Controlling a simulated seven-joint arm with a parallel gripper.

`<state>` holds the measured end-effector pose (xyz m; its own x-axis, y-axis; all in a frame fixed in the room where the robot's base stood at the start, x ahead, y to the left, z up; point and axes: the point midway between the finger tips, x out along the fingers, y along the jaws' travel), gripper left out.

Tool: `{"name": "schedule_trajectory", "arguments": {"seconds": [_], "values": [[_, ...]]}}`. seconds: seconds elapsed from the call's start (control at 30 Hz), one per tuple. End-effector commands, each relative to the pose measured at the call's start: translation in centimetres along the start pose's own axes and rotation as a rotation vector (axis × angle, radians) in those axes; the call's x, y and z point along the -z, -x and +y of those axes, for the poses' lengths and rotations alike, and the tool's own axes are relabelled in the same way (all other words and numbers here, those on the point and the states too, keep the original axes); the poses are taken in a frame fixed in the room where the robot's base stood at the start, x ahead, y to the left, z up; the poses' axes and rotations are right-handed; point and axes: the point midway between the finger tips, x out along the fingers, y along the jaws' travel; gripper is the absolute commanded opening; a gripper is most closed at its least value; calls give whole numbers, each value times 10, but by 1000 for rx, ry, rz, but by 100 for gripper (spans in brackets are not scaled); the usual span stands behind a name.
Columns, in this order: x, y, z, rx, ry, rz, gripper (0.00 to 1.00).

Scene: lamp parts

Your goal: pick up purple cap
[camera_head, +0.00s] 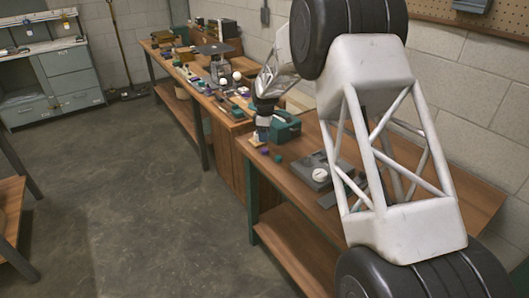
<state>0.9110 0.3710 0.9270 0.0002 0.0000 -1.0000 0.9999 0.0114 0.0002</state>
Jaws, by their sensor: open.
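A small purple piece that looks like the purple cap (265,151) sits on the wooden workbench, near its front edge. My gripper (259,138) points down just above and slightly left of it, and appears apart from it. The gripper is small in this view, and its fingers are hard to make out, but it looks open and I see nothing held in it.
A small teal piece (278,158) lies just right of the purple one. A teal box-shaped tool (285,126) stands close behind the gripper. A dark grey plate (312,168) with a white round part lies to the right. Many small parts crowd the bench further left.

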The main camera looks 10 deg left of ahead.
Motion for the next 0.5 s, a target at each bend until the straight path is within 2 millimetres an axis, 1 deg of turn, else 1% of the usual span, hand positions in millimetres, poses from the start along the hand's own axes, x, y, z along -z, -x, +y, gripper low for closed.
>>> {"name": "schedule_trajectory", "arguments": {"seconds": [0.17,0.4,0.5], "values": [[0,-2,0,0,0,0,61],[0,-20,0,2,-1,-1,61],[0,-25,0,1,-1,0,61]]}}
